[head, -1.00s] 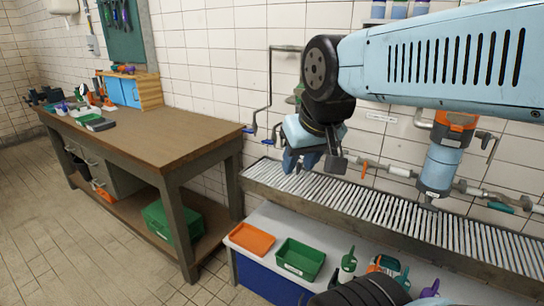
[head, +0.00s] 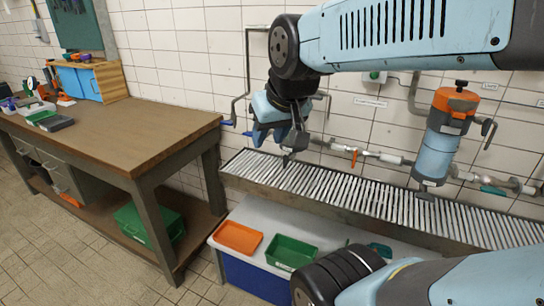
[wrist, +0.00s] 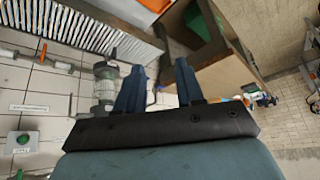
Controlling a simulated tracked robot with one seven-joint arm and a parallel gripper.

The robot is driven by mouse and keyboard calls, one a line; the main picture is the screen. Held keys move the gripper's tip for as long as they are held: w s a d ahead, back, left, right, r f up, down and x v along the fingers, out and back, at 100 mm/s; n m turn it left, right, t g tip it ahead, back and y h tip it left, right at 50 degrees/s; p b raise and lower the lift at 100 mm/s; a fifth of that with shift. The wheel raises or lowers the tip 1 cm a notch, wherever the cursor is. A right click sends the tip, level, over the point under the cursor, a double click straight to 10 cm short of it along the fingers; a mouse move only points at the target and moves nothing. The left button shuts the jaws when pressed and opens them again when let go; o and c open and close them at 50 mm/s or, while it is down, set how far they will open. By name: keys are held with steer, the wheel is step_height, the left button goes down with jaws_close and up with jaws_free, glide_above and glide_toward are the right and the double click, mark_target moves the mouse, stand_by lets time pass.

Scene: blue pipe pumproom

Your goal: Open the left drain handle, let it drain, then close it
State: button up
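A pipe with blue lever handles is on the tiled wall at the left end of the drain grate. One blue handle (head: 228,122) shows left of my gripper (head: 273,137), and a second blue handle (head: 248,134) lies close beside it. In the wrist view, my gripper's two dark blue fingers (wrist: 158,78) are apart with nothing held between them. My gripper hangs in front of the wall, above the grate (head: 330,190). Contact with a handle is not visible.
An orange handle (head: 354,157) and a teal handle (head: 493,190) are on the wall pipe at right. A blue-and-orange pump (head: 440,140) stands above the grate. A wooden workbench (head: 130,130) is at left. Orange and green trays (head: 240,237) sit below the grate.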

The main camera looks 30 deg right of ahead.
steer(key=w+a+f+m+t+h, duration=0.1)
steer(key=w+f+m+t, duration=0.3)
steer(key=w, duration=0.8)
steer(key=w+f+m+t, duration=0.1)
steer(key=w+f, duration=0.6)
steer(key=w, duration=0.6)
steer(key=m+h, duration=0.5)
steer(key=h, duration=0.8)
glide_toward(284, 159)
steer(key=x, duration=1)
steer(key=shift+r, duration=0.1)
